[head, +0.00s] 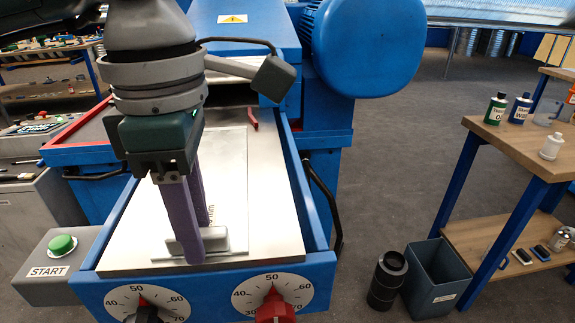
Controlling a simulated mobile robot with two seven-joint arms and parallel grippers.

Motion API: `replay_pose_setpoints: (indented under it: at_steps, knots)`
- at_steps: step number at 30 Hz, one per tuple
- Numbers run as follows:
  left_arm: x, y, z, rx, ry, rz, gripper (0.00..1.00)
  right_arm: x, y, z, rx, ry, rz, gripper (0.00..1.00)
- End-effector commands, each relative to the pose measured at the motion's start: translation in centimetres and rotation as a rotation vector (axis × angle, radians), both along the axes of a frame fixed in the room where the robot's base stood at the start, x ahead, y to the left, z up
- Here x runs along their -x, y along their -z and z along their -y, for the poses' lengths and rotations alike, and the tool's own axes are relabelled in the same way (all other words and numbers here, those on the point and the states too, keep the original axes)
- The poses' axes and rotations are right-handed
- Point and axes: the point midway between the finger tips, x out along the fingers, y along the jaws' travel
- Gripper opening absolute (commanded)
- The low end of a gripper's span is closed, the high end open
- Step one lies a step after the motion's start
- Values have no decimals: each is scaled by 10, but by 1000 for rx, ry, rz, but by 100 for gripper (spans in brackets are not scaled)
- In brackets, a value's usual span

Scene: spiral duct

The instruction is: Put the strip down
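The strip (228,170) is a thin pale metal sheet with small dark lettering and a raised grey grip piece (218,239) at its near end. It lies over the flat metal bed (273,210) of the blue machine; I cannot tell if its underside touches the bed everywhere. My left gripper (198,240) comes down from the upper left. Its two purple fingers stand on the near and far sides of the grip piece and appear shut on it. The near finger hides the middle of the grip piece. My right gripper is not in view.
A small red piece (252,119) stands at the bed's far end. The machine front has two dials (296,284), and a green START button (62,244) is at left. At right are a bin (440,275), a black cylinder (387,280) and a wooden table (520,140) with bottles.

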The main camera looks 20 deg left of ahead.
Motion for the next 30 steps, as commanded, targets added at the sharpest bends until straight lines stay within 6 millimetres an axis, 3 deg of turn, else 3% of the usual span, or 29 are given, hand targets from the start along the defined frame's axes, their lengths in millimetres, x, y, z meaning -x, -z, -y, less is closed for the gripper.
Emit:
replay_pose_setpoints:
  at_steps: [13, 24, 30]
  knots:
    - [-1, -9, 0, 1, 0, 3, 51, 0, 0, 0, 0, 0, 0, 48]
    - [-1, -87, 0, 0, 1, 7, 51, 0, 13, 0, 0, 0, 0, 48]
    - [0, -116, 0, 0, 0, 2, 51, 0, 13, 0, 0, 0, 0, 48]
